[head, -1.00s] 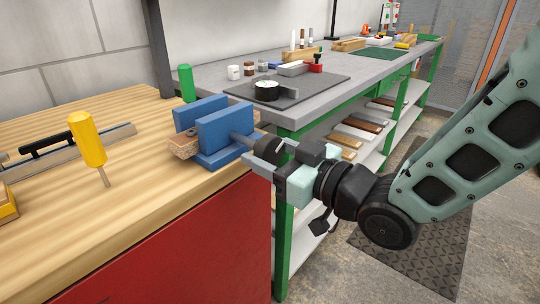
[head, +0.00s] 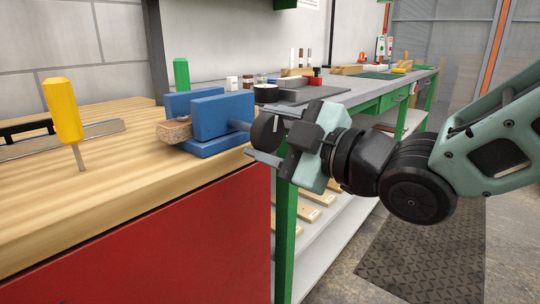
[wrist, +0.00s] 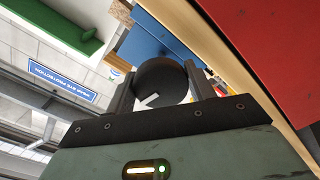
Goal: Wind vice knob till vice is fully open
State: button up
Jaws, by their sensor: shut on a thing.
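The blue vice (head: 222,117) stands at the right end of the wooden workbench, with a piece of wood (head: 174,131) between its jaws. Its dark round knob (head: 265,131) sticks out on a grey screw past the bench edge. My gripper (head: 261,134) is shut on the knob, with one finger above and one below it. In the wrist view the knob (wrist: 160,80) sits between the two fingers, with a light mark on its face. The blue vice body (wrist: 150,42) shows behind it. The exact gap between the jaws is hard to see.
A yellow-handled screwdriver (head: 64,112) stands upright on the bench at left. A green-handled tool (head: 181,73) is behind the vice. The red cabinet front (head: 160,235) lies below. A grey-topped green bench (head: 350,95) with several items stands behind my gripper.

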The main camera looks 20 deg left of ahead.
jog(key=shift+f+n+b, duration=0.1)
jog(key=shift+n+b, duration=1.05)
jog(key=shift+n, duration=0.05)
jog(key=o, duration=1)
jog(key=shift+c, duration=0.2)
jog(key=v, duration=1.7)
jog(key=shift+d, duration=0.25)
